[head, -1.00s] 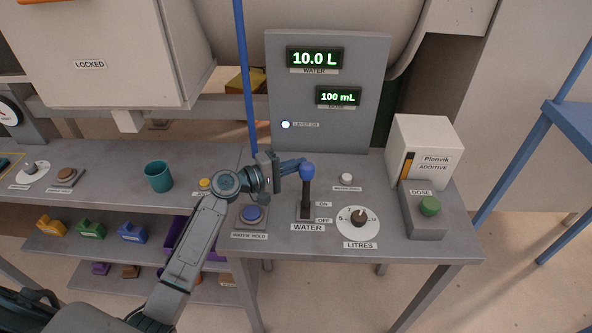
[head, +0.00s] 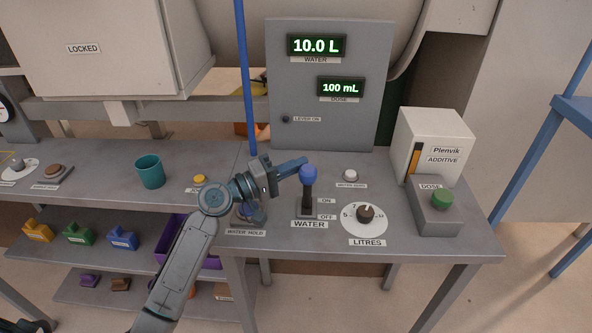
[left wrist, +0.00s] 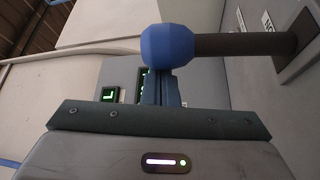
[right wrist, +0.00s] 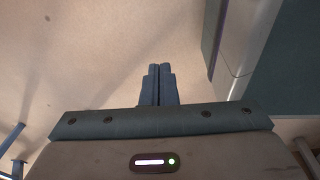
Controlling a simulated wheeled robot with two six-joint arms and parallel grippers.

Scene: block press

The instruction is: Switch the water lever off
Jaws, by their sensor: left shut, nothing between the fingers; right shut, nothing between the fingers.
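The water lever has a blue ball knob (head: 309,173) on a dark shaft, and stands up from its slot plate beside the ON and OFF labels. The LEVER ON lamp (head: 286,119) on the panel is dark. My left gripper (head: 303,162) is shut and empty, its tips right at the back left of the knob; I cannot tell whether they touch. In the left wrist view the knob (left wrist: 168,46) covers the tips of the closed fingers. My right gripper (right wrist: 158,85) is shut and empty, seen only in the right wrist view, away from the lever.
The LITRES dial (head: 365,214) and the DOSE box with green button (head: 442,198) stand right of the lever. A white button (head: 350,175) lies behind. A yellow button (head: 200,180) and teal cup (head: 150,172) are to the left. My left forearm passes over the WATER HOLD button.

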